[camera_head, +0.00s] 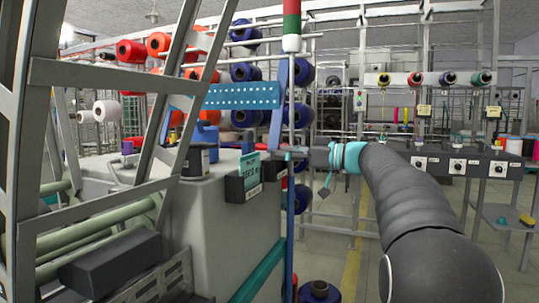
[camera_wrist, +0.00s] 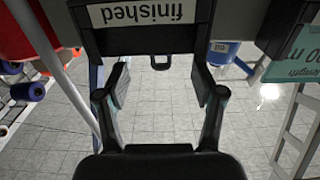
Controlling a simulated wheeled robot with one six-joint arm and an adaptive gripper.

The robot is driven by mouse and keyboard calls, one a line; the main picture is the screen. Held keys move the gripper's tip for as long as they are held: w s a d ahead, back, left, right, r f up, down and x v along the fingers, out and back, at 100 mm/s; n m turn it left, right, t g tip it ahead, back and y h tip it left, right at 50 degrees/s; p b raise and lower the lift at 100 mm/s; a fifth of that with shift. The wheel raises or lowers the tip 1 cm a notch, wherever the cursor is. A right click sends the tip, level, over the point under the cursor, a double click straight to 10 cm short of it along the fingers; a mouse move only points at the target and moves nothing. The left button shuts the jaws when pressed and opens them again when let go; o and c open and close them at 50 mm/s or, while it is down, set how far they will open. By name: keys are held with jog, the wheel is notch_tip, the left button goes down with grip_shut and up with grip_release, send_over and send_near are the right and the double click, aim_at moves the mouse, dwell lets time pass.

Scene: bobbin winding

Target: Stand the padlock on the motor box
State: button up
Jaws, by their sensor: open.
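My gripper (camera_wrist: 160,80) is open, with its two fingers wide apart and only floor showing between them. In the head view, my arm reaches from the lower right to the dark bins at the machine's corner. A small dark loop-shaped piece (camera_wrist: 160,63) shows at the edge of the "finished" bin, ahead of the fingers and apart from them; I cannot tell whether it is the padlock. No other padlock is clear. Several dark grey boxes with dials (camera_head: 458,166) stand in a row at the right, under the thread spools; I cannot tell which is the motor box.
The dark bin labelled "finished" (camera_wrist: 145,35) is close ahead of my gripper. A grey machine housing (camera_head: 220,215) and a slanted metal frame (camera_head: 100,80) fill the left. A small shelf (camera_head: 500,215) is at the right. Open floor (camera_head: 345,270) lies between.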

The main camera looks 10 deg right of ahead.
jog(key=v, duration=0.5)
jog(key=shift+a, duration=0.1)
